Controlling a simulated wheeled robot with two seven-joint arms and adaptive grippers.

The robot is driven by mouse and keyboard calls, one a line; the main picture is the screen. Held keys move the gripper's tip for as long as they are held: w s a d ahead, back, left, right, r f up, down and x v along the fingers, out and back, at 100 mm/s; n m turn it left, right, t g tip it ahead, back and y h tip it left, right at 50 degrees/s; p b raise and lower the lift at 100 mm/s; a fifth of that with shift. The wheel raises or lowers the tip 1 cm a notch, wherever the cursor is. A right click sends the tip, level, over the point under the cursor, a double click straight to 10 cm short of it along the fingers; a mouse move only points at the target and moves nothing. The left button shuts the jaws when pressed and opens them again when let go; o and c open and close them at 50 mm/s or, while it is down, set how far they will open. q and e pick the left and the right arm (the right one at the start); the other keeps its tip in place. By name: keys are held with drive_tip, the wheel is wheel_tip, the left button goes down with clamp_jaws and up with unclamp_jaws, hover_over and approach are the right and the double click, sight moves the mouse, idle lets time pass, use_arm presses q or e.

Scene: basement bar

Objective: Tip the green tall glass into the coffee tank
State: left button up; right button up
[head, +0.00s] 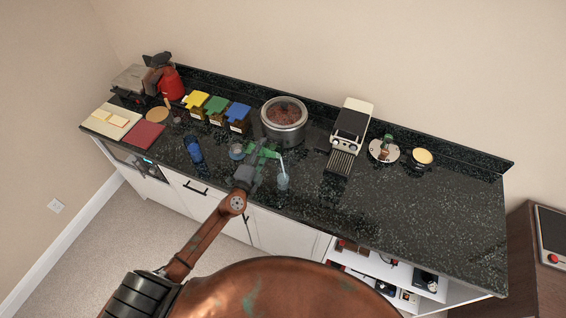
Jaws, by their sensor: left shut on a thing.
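The green tall glass (268,153) is small in the head view, in front of the pot and partly covered by my gripper. My left gripper (259,152) is shut on it, above the dark counter. The glass looks tilted, but its exact angle is hard to tell. A round steel pot (269,124) with brown content, which looks like the coffee tank, stands just behind the gripper near the back of the counter. Whether the glass touches the pot is unclear. My right gripper is out of view.
A clear cup with a straw (282,182) and a blue glass (194,149) stand near the front edge. Yellow, green and blue-topped boxes (239,112) stand left of the pot. A cream machine (351,120) stands right. The right counter (430,210) is clear.

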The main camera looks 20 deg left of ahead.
use_arm(q)
drive_tip(key=shift+d+r, duration=0.15)
drive_tip(key=shift+r, duration=0.1)
drive_tip(key=shift+d+f+m, duration=0.2)
drive_tip(key=shift+f+m, duration=0.1)
drive_tip(key=shift+m, duration=0.8)
idle(0.8)
drive_tip(key=shift+d+r+m, duration=0.1)
drive_tip(key=shift+r+m, duration=0.2)
drive_tip(key=shift+m, duration=0.1)
